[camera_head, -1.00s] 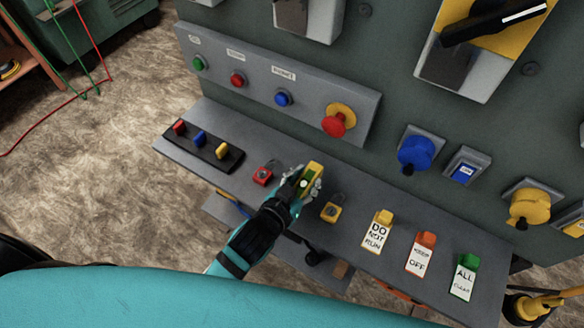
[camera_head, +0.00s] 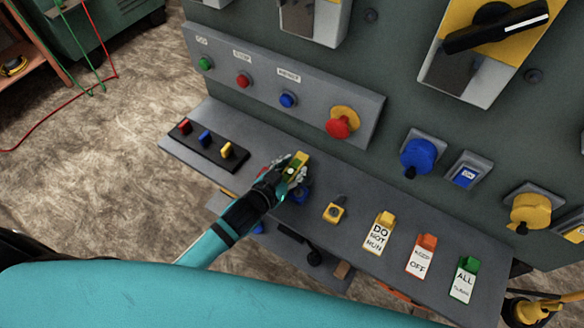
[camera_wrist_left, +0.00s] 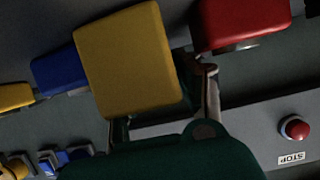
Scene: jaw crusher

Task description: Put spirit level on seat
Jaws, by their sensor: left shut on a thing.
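My left gripper (camera_head: 281,178) is shut on the spirit level (camera_head: 297,164), a small yellow block with a green vial, and holds it over the grey shelf. In the left wrist view the spirit level (camera_wrist_left: 132,60) is a large yellow face between the fingers. Whether it touches the shelf cannot be told. A blue padlock (camera_head: 301,196) is just right of the gripper, and a red padlock (camera_wrist_left: 240,18) shows close by in the wrist view, mostly hidden by the hand in the head view. I cannot make out which surface is the seat. My right gripper is not in view.
A black rack (camera_head: 204,146) with red, blue and yellow pieces lies on the shelf's left. A yellow padlock (camera_head: 334,209) and several tags, such as the "Do not run" tag (camera_head: 378,232), stand to the right. The button panel (camera_head: 290,88) rises behind.

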